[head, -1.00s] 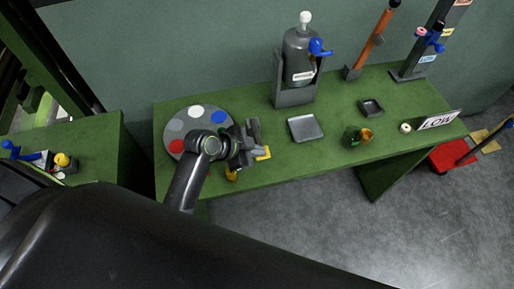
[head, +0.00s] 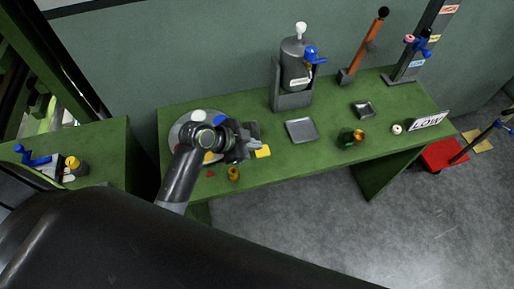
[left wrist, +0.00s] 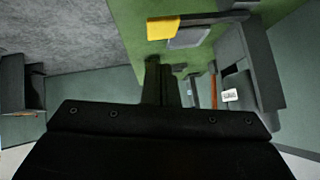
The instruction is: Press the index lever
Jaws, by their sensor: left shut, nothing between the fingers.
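A yellow tab (head: 263,152), which looks like the end of the index lever, shows beside the spotted round disc (head: 176,133) on the green bench. In the left wrist view the yellow tab (left wrist: 163,28) sits at the end of a dark bar, beyond my fingers. My left gripper (head: 256,144) is shut and empty, just above and beside the tab in the head view. Its fingers (left wrist: 162,84) are together in the left wrist view, with a visible space in the picture between them and the tab. My arm hides much of the disc. My right gripper is not in view.
A grey tray (head: 301,131) lies right of the gripper. A grey canister (head: 296,65) with a blue handle stands behind. A small amber-brown piece (head: 233,174) lies near the front edge. A green-and-brown item (head: 348,138) and a LOW sign (head: 429,121) are further right.

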